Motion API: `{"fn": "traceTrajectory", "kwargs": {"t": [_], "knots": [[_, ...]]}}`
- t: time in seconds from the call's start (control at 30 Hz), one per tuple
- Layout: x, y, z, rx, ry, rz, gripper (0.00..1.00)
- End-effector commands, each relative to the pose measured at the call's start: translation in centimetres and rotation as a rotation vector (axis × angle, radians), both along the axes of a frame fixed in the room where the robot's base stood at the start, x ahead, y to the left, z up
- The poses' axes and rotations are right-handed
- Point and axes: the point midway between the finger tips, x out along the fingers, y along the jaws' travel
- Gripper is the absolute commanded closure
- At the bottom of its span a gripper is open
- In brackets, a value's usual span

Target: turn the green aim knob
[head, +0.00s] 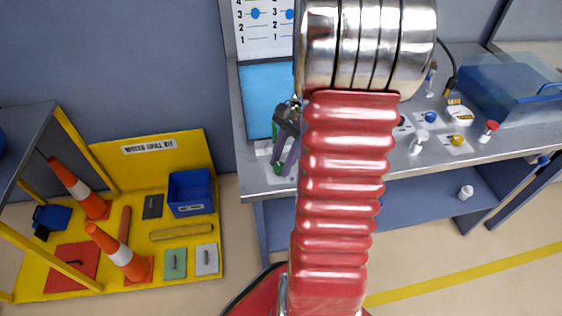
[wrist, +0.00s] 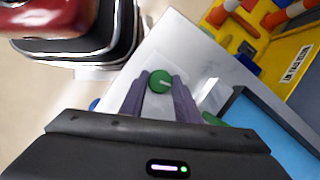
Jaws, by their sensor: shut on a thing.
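The green aim knob (wrist: 159,81) is round with a pale pointer line on top, and it sits on a white plate on the grey bench. In the wrist view my gripper (wrist: 160,86) has its two purple-grey fingers on either side of the knob, shut on it. In the head view my gripper (head: 286,168) reaches down to the bench's left front corner, and a little of the knob (head: 278,169) shows beside the fingers. My red arm hides the middle of the bench.
A blue panel (head: 262,85) lies just behind the gripper. Right on the bench are blue (head: 430,117), yellow (head: 457,140) and red (head: 491,126) knobs and a clear blue box (head: 515,95). A yellow spill-kit stand (head: 190,145) with orange cones is at left.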

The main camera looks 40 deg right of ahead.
Motion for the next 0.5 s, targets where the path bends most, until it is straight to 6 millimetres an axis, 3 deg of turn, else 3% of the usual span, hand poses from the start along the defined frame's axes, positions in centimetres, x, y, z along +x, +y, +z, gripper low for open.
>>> {"fn": "traceTrajectory", "kwargs": {"t": [0.5], "knots": [[0.62,-0.41,0.20,-0.013,-0.012,0.216,0.93]]}}
